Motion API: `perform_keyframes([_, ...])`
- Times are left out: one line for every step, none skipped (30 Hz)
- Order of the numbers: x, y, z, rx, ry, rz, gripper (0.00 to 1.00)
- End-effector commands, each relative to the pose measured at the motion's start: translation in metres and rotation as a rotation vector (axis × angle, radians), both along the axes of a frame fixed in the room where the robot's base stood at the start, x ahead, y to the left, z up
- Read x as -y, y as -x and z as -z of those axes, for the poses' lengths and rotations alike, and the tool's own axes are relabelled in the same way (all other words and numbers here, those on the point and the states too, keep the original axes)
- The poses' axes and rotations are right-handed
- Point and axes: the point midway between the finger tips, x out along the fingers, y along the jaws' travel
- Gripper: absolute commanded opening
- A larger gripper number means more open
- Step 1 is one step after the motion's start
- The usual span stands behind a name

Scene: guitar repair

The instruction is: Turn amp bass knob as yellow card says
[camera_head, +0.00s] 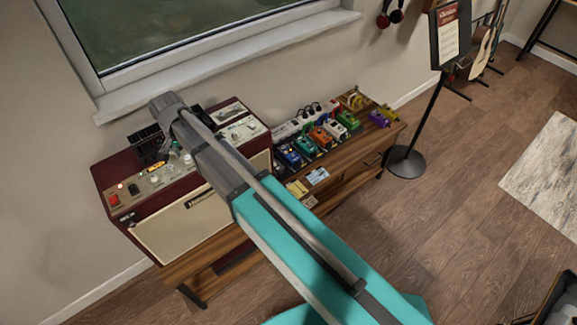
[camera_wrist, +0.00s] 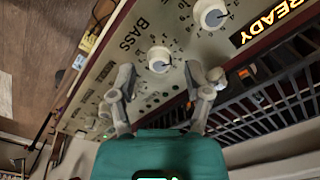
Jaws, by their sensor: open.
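The amp (camera_head: 190,222) is dark red with a cream front and a control panel on top. In the wrist view, its white bass knob (camera_wrist: 159,59) sits beside the printed word BASS. My gripper (camera_wrist: 162,76) is open, with one grey finger on each side of the bass knob and a little nearer the camera. I cannot tell whether either finger touches it. In the head view my arm hides the gripper and part of the panel. A small yellow card (camera_head: 297,188) lies right of the amp; its writing is too small to read.
Another white knob (camera_wrist: 211,14) is close beside, near a lit READY display (camera_wrist: 270,22). A black slatted grille (camera_wrist: 265,95) lies behind the panel. Several coloured pedals (camera_head: 320,137) stand on the wooden cabinet right of the amp. The window sill (camera_head: 220,60) is above.

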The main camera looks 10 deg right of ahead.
Motion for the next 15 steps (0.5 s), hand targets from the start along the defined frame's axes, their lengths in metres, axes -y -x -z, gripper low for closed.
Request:
perform_keyframes([0.0, 0.0, -0.009, 0.0, 0.0, -0.001, 0.63])
perform_keyframes([0.0, 0.0, -0.012, 0.0, 0.0, -0.001, 0.63])
perform_keyframes([0.0, 0.0, -0.015, 0.0, 0.0, -0.001, 0.63])
perform_keyframes([0.0, 0.0, -0.018, 0.0, 0.0, -0.002, 0.63])
perform_keyframes([0.0, 0.0, -0.02, 0.0, 0.0, -0.002, 0.63])
perform_keyframes([0.0, 0.0, -0.023, 0.0, 0.0, -0.002, 0.63])
perform_keyframes([0.0, 0.0, -0.026, 0.0, 0.0, -0.002, 0.63])
perform_keyframes([0.0, 0.0, -0.028, 0.0, 0.0, -0.002, 0.63])
perform_keyframes([0.0, 0.0, -0.032, 0.0, 0.0, -0.003, 0.63])
perform_keyframes([0.0, 0.0, -0.034, 0.0, 0.0, -0.003, 0.63])
perform_keyframes([0.0, 0.0, -0.037, 0.0, 0.0, -0.003, 0.63])
perform_keyframes([0.0, 0.0, -0.04, 0.0, 0.0, -0.003, 0.63])
perform_keyframes([0.0, 0.0, -0.042, 0.0, 0.0, -0.003, 0.63])
perform_keyframes([0.0, 0.0, -0.045, 0.0, 0.0, -0.003, 0.63])
perform_keyframes([0.0, 0.0, -0.048, 0.0, 0.0, -0.003, 0.63])
